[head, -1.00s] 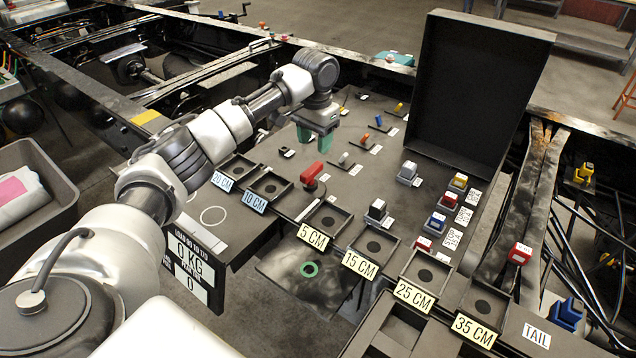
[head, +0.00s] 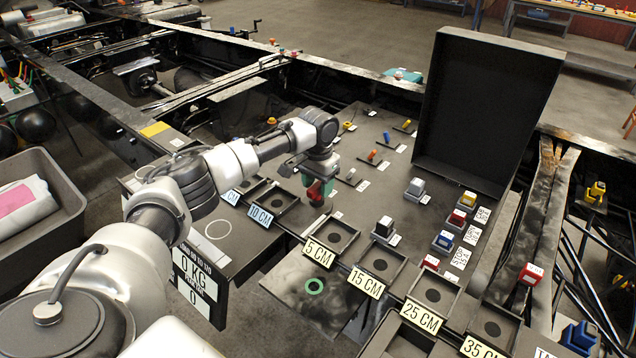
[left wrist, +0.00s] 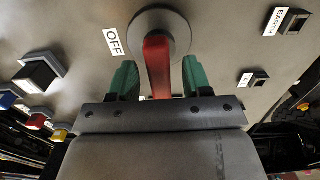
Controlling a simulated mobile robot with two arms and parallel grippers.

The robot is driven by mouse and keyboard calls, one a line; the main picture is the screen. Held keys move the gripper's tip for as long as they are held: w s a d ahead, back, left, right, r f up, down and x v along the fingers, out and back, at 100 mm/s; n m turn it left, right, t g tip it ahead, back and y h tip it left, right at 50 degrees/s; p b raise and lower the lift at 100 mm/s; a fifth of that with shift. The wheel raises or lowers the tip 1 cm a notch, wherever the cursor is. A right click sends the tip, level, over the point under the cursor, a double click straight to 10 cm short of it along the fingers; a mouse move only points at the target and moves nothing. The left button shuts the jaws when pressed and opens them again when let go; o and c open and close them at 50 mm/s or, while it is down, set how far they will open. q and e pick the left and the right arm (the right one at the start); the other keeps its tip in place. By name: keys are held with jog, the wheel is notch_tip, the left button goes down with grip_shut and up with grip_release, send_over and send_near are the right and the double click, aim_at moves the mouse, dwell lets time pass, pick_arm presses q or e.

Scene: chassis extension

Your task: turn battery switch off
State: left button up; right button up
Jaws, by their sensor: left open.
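The battery switch is a red handle (head: 315,193) on the dark panel; in the head view my left gripper partly hides it. The left wrist view shows the red handle (left wrist: 157,68) on a round grey base (left wrist: 165,28), with an OFF label (left wrist: 113,42) to the left of the base. My left gripper (head: 321,184) is over the handle, pointing down. Its green fingers (left wrist: 158,80) are open, one on each side of the handle, with visible gaps between. My right gripper is not in view.
Small coloured toggles (head: 388,138) stand behind the gripper. Several block-shaped switches (head: 443,240) are to the right. Open trays with labels such as 5 CM (head: 319,253) line the panel's front. A tall black open lid (head: 485,110) rises at the back right.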

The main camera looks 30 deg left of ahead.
pick_arm(q)
grip_shut()
dwell(0.3)
